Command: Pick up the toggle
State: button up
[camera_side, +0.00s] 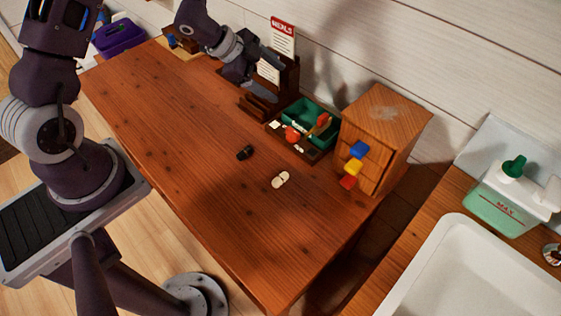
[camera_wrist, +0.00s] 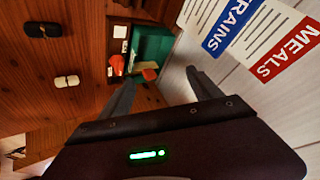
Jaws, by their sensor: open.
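Two small, rounded, oblong pieces lie apart on the wooden table (camera_side: 165,125). One is a cream piece (camera_side: 280,180) with darker marks near its middle, and the other is a dark, nearly black piece (camera_side: 244,153). Either could be the toggle; I cannot tell which from its shape. In the wrist view the cream piece (camera_wrist: 67,81) and the dark piece (camera_wrist: 43,30) lie at the left, outside the space between my fingers. My gripper (camera_wrist: 160,80) is open and empty. In the side view it is at the table's back edge, beside a dark wooden holder, away from both pieces.
A dark tray with a green bin (camera_side: 309,117) and red items stands near my gripper. A wooden drawer box (camera_side: 385,120) with blue, yellow and red knobs stands right of it. Cards, one reading MEALS (camera_side: 283,38), stand by the wall. The table's front left is clear.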

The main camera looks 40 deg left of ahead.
jog(key=s+d+f+m+g+h, duration=0.2)
jog(key=s+d+f+h, duration=0.15)
jog(key=f, duration=0.35)
jog(key=m+g+h, duration=0.1)
jog(key=g+h, duration=0.2)
jog(key=h, duration=0.1)
send_near(279, 176)
jog(key=shift+w+d+f, duration=0.1)
jog(key=shift+w+d, duration=0.1)
jog(key=shift+d, duration=0.2)
jog(key=shift+w+d+f, duration=0.15)
jog(key=shift+w+d, duration=0.05)
jog(key=shift+d, duration=0.25)
jog(key=x, duration=0.7)
jog(key=shift+s+f, duration=0.25)
jog(key=c, duration=1.4)
notch_tip(279, 176, up, 10)
